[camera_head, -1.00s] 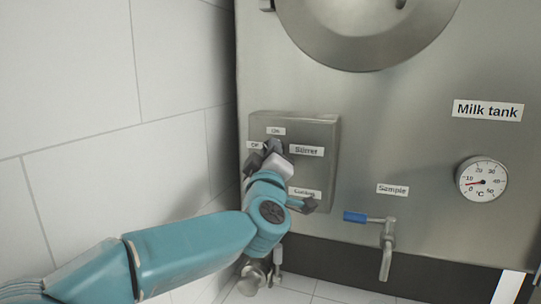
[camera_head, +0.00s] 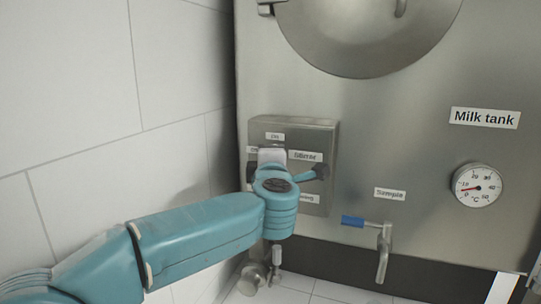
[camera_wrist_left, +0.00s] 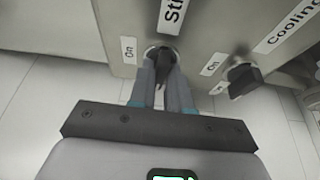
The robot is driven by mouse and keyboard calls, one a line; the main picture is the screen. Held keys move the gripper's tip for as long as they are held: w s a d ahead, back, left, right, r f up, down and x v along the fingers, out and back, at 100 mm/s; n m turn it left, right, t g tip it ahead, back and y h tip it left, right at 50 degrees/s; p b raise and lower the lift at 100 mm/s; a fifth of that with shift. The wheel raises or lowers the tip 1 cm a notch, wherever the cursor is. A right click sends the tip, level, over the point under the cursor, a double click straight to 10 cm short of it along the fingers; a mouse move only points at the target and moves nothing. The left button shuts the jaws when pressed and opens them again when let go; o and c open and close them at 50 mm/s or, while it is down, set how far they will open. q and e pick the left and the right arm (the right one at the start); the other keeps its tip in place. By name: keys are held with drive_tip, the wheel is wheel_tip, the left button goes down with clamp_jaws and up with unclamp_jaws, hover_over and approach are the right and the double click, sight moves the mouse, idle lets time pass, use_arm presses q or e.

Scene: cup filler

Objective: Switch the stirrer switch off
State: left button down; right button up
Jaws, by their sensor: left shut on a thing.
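The stirrer switch (camera_wrist_left: 161,55) is a dark knob below the label reading "Sti" (camera_wrist_left: 173,10) in the left wrist view. An "On" label (camera_wrist_left: 128,48) is beside it. My left gripper (camera_wrist_left: 162,72) has its two grey fingers on either side of the knob and is shut on it. In the head view my left gripper (camera_head: 272,168) is in front of the steel control box (camera_head: 318,140) and hides the stirrer switch. The "Stirrer" label (camera_head: 305,156) shows just right of the gripper. My right gripper is not in view.
The cooling switch (camera_wrist_left: 243,80) is a dark knob close to my left gripper. On the milk tank (camera_head: 400,140) are a blue-handled sample tap (camera_head: 382,240) and a round thermometer (camera_head: 477,186). A tiled wall (camera_head: 70,110) stands close on the left.

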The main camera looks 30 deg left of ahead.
use_arm(q)
drive_tip(key=shift+a, duration=0.1)
idle(0.5)
drive_tip(key=c, duration=1.2)
unclamp_jaws()
drive_tip(key=shift+o, duration=0.2)
drive_tip(key=shift+s, duration=0.15)
drive_tip(key=b+v, duration=0.4)
drive_tip(key=v, duration=1.2)
drive_tip(key=shift+s, duration=0.2)
